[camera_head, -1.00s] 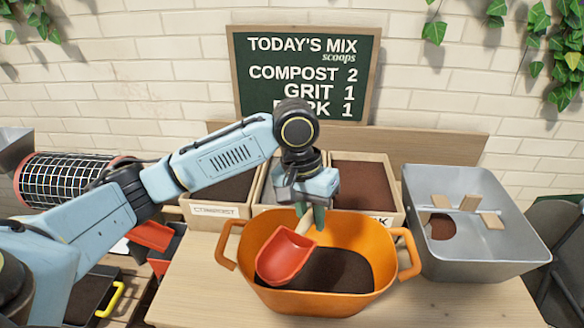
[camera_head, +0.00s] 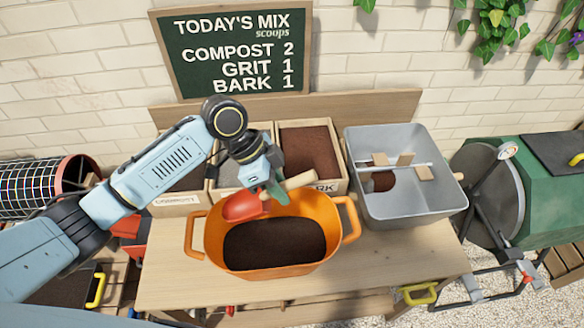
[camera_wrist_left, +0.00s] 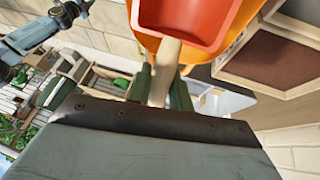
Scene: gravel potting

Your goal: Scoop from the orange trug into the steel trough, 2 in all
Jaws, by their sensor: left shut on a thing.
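The orange trug (camera_head: 333,243) stands on the table with dark brown material (camera_head: 275,243) inside. My left gripper (camera_head: 274,188) is shut on the wooden handle of the red scoop (camera_head: 243,207). The scoop is at the back left of the trug, with its handle pointing right; whether it touches the rim I cannot tell. In the left wrist view the scoop (camera_wrist_left: 185,20) shows a bare red inside, with the handle between the fingers (camera_wrist_left: 160,88). The steel trough (camera_head: 425,205) stands right of the trug, with a small brown patch (camera_head: 382,181) inside. My right gripper is not seen.
A bar with wooden pieces (camera_head: 404,160) spans the trough. Wooden bins (camera_head: 308,148) stand behind the trug, under a chalkboard (camera_head: 235,50) listing compost 2, grit 1, bark 1. A green drum machine (camera_head: 545,180) stands at the right. The table front (camera_head: 380,262) is clear.

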